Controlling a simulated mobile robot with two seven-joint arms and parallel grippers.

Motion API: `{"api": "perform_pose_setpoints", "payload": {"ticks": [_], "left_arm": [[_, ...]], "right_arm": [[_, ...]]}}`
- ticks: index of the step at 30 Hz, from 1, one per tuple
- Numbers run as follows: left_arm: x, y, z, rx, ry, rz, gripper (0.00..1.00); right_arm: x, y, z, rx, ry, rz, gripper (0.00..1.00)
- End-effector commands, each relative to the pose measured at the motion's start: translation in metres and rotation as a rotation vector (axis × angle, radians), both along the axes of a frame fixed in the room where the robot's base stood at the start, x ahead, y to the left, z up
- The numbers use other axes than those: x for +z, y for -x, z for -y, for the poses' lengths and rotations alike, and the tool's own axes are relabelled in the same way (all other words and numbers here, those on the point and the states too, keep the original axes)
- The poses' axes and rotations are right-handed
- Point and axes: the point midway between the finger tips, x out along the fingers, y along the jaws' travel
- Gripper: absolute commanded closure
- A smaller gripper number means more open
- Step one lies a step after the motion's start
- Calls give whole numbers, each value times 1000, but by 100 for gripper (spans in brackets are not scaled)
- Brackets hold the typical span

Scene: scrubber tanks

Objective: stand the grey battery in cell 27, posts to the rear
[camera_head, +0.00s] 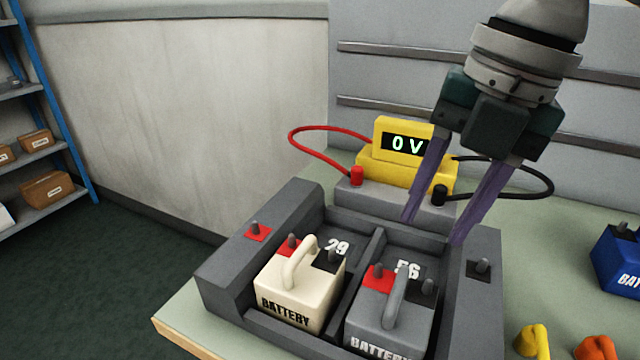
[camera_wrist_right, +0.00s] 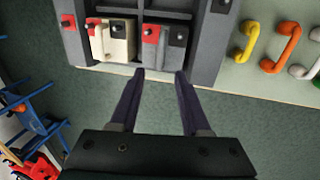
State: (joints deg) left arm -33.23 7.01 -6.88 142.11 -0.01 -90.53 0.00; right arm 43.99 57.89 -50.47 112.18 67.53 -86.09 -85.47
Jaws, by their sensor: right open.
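The grey battery (camera_head: 393,314) stands upright in the right cell of the dark grey tank (camera_head: 473,312). Its grey handle is on top, its red and black posts are at the rear and its label faces front. The number behind it looks like 56, partly covered. A cream battery (camera_head: 301,287) stands in the left cell, whose number looks like 29. I see no number 27. My right gripper (camera_head: 432,228) is open and empty, above the tank's rear right part, behind the grey battery. Its fingers also show in the right wrist view (camera_wrist_right: 159,74). My left gripper is out of view.
A yellow meter (camera_head: 403,139) reading 0 V stands behind the tank, with red and black cables. A blue battery (camera_head: 618,258) is at the right edge. Yellow (camera_head: 533,341) and orange (camera_head: 598,348) handles show at the bottom right.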

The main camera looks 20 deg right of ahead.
Motion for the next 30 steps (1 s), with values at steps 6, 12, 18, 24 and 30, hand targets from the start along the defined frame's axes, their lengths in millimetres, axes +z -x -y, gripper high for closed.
{"api": "perform_pose_setpoints", "payload": {"ticks": [6,12,18,24,30], "left_arm": [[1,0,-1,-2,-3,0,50],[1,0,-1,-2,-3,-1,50],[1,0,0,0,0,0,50],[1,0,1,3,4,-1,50],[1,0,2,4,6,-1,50]], "right_arm": [[4,7,-13,-29,-19,-3,53],[-35,34,-81,-331,-181,-5,53],[-58,71,-113,-1019,-409,-57,53],[-77,115,-76,-1723,-451,-82,53],[-85,144,-46,-2035,-416,-47,53]]}}
